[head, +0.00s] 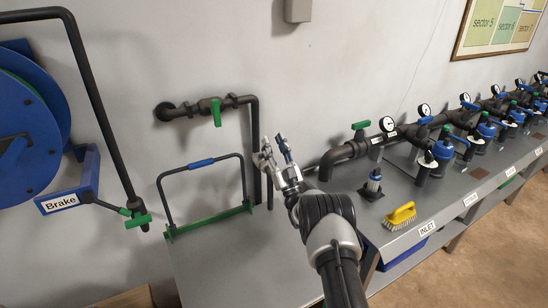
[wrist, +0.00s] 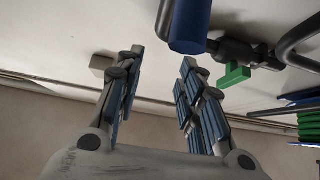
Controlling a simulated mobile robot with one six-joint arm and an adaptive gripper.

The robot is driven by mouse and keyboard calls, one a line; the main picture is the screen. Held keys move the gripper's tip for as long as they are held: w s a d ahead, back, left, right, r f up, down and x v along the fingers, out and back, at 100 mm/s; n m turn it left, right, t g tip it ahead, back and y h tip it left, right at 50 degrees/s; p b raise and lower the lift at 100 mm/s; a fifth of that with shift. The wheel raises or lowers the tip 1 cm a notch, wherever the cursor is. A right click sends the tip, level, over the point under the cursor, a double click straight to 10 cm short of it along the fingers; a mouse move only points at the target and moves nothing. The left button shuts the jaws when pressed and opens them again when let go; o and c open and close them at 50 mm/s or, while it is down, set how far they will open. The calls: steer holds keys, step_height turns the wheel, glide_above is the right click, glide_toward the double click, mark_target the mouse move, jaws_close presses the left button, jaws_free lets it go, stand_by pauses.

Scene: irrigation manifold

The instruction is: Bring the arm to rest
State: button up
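My arm reaches forward from the lower middle of the head view, with its dark wrist below the gripper. My gripper (head: 274,146) is raised above the grey bench, near the wall and just right of the dark vertical pipe (head: 255,150). In the wrist view its two blue-padded fingers (wrist: 162,58) stand apart with nothing between them. The gripper is open and empty. A blue cylinder (wrist: 190,25) shows beyond the fingertips in the wrist view; I cannot tell which part it belongs to.
A green-handled valve (head: 216,111) is on the wall pipe. A blue-gripped frame (head: 201,163) stands left, near the blue reel (head: 30,125) and Brake label (head: 60,203). The bench's front left is clear.

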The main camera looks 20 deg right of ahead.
steer(key=shift+r, duration=0.85)
steer(key=w+a+r+m+g+h, duration=0.1)
steer(key=w+r+m+g+h, duration=0.2)
steer(key=r, duration=0.7)
steer(key=s+a+r+g+h, duration=0.2)
steer(key=s+r+g+h, duration=0.1)
steer(key=s+r+g, duration=0.4)
steer(key=s+a+f+g, duration=0.2)
steer(key=s+f+g, duration=0.1)
steer(key=s, duration=1.3)
steer(key=s+a+f+g, duration=0.2)
steer(key=s+f+g, duration=0.2)
steer(key=s, duration=1.3)
steer(key=s+a+f+g+y, duration=0.1)
steer(key=s+a+f+g, duration=0.2)
steer(key=s, duration=1.4)
step_height(320, 180, down, 4)
steer(key=shift+f+n+g, duration=0.15)
steer(key=shift+n+g, duration=0.25)
steer(key=shift+g, duration=0.3)
